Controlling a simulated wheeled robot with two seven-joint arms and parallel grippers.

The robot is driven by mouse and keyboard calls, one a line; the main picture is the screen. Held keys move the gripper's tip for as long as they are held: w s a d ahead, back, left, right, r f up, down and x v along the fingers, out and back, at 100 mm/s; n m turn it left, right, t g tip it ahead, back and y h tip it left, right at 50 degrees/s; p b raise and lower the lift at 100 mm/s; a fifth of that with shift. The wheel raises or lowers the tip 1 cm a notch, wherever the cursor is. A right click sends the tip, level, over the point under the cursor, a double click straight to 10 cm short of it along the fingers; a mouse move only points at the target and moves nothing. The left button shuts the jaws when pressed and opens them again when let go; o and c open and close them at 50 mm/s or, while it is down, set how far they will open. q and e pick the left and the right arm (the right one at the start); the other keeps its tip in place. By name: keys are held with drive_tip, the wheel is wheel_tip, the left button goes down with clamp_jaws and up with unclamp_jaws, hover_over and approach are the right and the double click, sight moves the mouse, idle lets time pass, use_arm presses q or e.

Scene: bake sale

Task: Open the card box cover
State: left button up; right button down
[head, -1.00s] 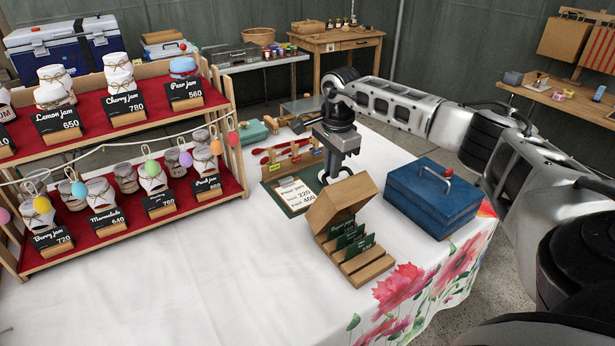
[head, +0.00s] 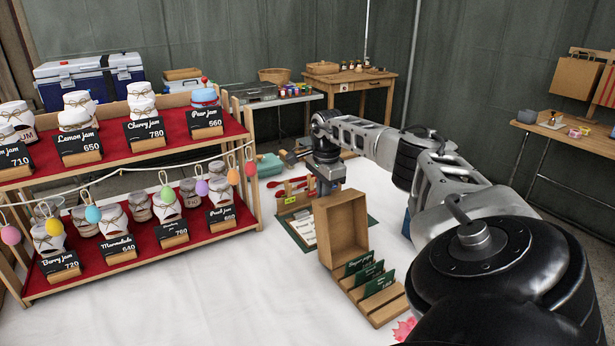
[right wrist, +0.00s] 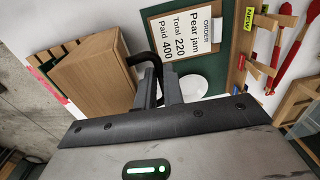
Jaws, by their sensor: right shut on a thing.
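The wooden card box (head: 384,306) stands on the white tablecloth, with several green cards (head: 362,267) in its slots. Its cover (head: 341,229) stands raised, near upright at the back of the box, its hollow inside facing the head camera. In the right wrist view, the cover (right wrist: 92,82) is at the left with a black handle (right wrist: 141,58). My right gripper (right wrist: 160,88) is shut on this handle. In the head view, its fingers are hidden behind the cover. My left gripper is not in view.
A jam shelf (head: 135,251) fills the left. An order board (head: 300,229) lies behind the card box, near red-handled utensils (head: 292,187). My right arm mostly hides a blue box (head: 406,222). The cloth in front is clear.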

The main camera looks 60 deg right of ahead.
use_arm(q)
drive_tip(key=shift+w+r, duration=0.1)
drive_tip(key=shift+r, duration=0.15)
use_arm(e)
drive_tip(key=shift+w+d+r, duration=0.25)
drive_tip(key=shift+w+r, duration=0.05)
drive_tip(key=c, duration=1.5)
unclamp_jaws()
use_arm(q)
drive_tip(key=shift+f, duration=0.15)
use_arm(e)
drive_tip(key=shift+f, duration=0.1)
use_arm(q)
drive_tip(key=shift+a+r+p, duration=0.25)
drive_tip(key=shift+p, duration=0.6)
use_arm(e)
wheel_tip(320, 180, up, 16)
drive_tip(key=s, duration=0.1)
drive_tip(key=shift+a, duration=0.3)
